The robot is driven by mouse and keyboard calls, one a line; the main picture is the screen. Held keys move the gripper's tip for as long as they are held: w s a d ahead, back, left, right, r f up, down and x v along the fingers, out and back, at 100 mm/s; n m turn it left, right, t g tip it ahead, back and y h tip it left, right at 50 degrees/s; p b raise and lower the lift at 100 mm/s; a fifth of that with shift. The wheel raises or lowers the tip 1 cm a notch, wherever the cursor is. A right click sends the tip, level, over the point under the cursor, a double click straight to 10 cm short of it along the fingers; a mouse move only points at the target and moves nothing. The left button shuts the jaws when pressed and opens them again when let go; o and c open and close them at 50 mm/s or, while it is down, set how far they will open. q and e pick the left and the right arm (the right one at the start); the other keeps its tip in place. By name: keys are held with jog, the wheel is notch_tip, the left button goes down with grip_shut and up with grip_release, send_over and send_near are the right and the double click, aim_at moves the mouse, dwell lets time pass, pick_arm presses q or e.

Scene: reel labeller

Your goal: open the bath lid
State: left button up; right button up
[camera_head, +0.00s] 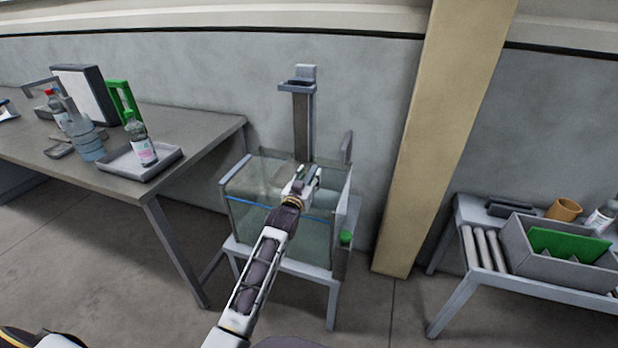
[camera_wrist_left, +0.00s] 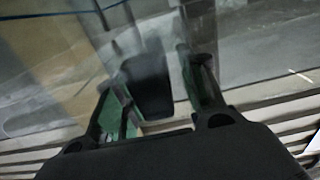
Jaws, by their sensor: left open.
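The bath (camera_head: 255,220) is a clear glass tank with a blue line along its front, standing on a light grey stand. Its top looks covered by a clear pane, the lid (camera_head: 265,175), though its edges are hard to make out. My left gripper (camera_head: 309,173) is over the right part of the top. In the left wrist view my open left gripper (camera_wrist_left: 158,80) has a dark block (camera_wrist_left: 149,85) between its fingers, seen through or against glass. It may be the lid's handle; I cannot tell whether the fingers touch it. My right gripper is not in view.
A grey post with a bracket (camera_head: 303,115) rises behind the bath. A green knob (camera_head: 345,238) sits at its right front. A workbench (camera_head: 200,125) with bottles and a tray stands left. A beige pillar (camera_head: 445,130) and a low table with a grey bin (camera_head: 520,250) stand right.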

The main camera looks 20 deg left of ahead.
pick_arm(q)
grip_shut()
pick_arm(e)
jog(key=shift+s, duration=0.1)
pick_arm(q)
jog(key=shift+r, duration=0.1)
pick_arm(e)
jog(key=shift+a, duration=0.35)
pick_arm(q)
jog(key=shift+r, duration=0.1)
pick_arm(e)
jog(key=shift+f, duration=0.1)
